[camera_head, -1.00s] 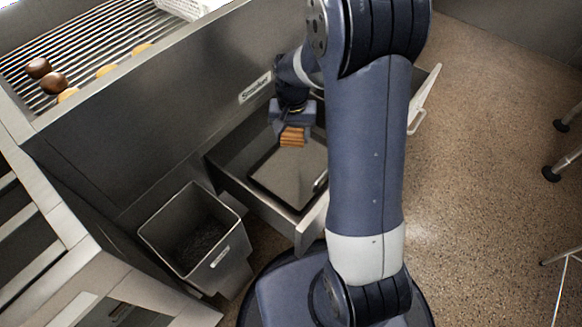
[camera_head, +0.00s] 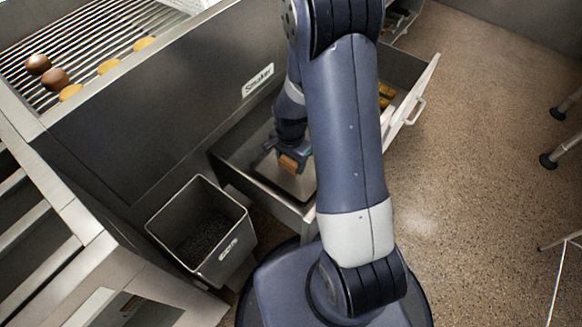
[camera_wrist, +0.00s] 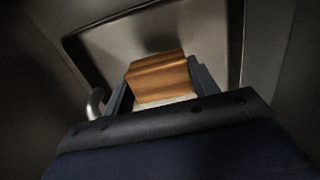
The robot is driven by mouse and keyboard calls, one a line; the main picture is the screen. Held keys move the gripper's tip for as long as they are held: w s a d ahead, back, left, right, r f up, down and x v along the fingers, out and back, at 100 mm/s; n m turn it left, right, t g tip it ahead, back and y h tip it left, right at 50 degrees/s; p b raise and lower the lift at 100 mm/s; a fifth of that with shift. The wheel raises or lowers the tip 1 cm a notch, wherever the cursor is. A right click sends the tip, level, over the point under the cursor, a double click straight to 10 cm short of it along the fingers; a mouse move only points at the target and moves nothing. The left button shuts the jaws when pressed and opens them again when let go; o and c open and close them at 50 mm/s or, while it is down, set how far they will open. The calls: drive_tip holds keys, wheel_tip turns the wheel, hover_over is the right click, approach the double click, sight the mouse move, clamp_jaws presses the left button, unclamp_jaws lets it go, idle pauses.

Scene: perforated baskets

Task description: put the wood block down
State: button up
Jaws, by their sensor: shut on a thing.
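The wood block (camera_head: 289,164) is a small brown piece with visible grain, held at the end of my gripper (camera_head: 286,158). In the wrist view the wood block (camera_wrist: 160,78) sits between the two fingers of my gripper (camera_wrist: 160,92), which is shut on it. The block is over the open left drawer of the smoker (camera_head: 229,167), above a grey tray (camera_head: 302,187) inside it. The tray also shows in the wrist view (camera_wrist: 205,35). I cannot tell whether the block touches the tray. My arm hides the drawer's right part.
A metal bin (camera_head: 210,220) with dark pellets stands left of the drawer. Another open drawer (camera_head: 412,95) at the right holds wood pieces (camera_head: 386,92). Buns and round patties lie on the grill (camera_head: 90,60) at the upper left. Open floor (camera_head: 470,150) lies to the right.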

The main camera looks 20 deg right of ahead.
sight(290, 168)
drive_tip(key=shift+f+b, duration=0.5)
drive_tip(key=shift+f, duration=1.1)
drive_tip(key=shift+f, duration=0.2)
drive_tip(key=o, duration=1)
drive_tip(key=shift+r, duration=0.1)
wheel_tip(290, 168, up, 12)
drive_tip(key=p, duration=0.4)
drive_tip(key=shift+r, duration=0.15)
